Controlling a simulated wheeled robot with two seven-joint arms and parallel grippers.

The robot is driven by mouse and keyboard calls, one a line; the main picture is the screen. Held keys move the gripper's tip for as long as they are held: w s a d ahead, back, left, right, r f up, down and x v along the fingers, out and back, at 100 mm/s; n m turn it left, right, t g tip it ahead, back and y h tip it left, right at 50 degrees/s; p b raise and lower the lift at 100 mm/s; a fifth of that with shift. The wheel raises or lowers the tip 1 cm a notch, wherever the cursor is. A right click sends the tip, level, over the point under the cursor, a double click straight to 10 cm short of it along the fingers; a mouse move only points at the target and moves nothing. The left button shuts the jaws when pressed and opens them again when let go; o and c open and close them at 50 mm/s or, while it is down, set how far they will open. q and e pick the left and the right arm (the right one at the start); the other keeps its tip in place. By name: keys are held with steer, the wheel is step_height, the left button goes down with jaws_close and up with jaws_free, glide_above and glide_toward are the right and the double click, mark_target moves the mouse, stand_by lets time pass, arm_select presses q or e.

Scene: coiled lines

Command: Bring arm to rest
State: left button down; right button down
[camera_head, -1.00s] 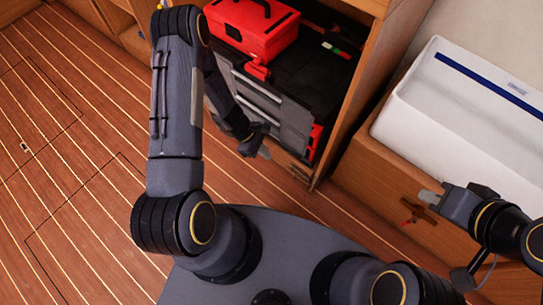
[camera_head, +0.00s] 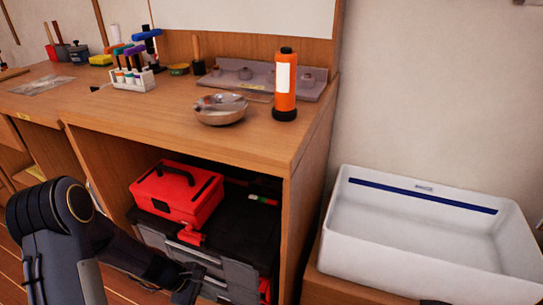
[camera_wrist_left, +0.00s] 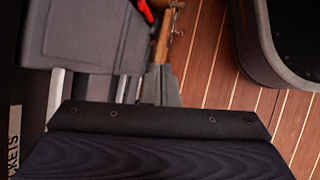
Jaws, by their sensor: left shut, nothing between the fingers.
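My left arm (camera_head: 62,240) comes in at the lower left of the head view, bent at a dark joint. Its gripper (camera_head: 188,292) is at the bottom edge, in front of the grey drawer unit (camera_head: 215,270) under the counter. In the left wrist view the gripper's fingers (camera_wrist_left: 160,84) are close together above the dark gripper body, shut with nothing held.
A red toolbox (camera_head: 178,192) sits on the black case in the open cabinet. The counter (camera_head: 150,110) holds a metal bowl (camera_head: 220,110), an orange bottle (camera_head: 285,85) and a tube rack (camera_head: 133,80). A white basin (camera_head: 335,235) stands right. Wooden floor (camera_wrist_left: 215,50) shows in the wrist view.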

arm_select(q)
steer(key=s+r+m+t, duration=0.1)
steer(key=s+r+m, duration=0.15)
steer(key=r, duration=0.65)
steer(key=s+r+m+t, duration=0.15)
steer(key=r+m, duration=0.25)
steer(key=r, duration=0.6)
steer(key=s+a+r+m+t+y, duration=0.1)
steer(key=s+r+m+y, duration=0.2)
steer(key=s, duration=0.4)
steer(key=s+a+r+m+t, duration=0.1)
steer(key=s+r+m, duration=0.35)
steer(key=s, duration=0.35)
step_height(320, 180, up, 31)
steer(key=p, duration=3)
steer(key=shift+a+f+n, duration=0.2)
steer(key=shift+n, duration=0.1)
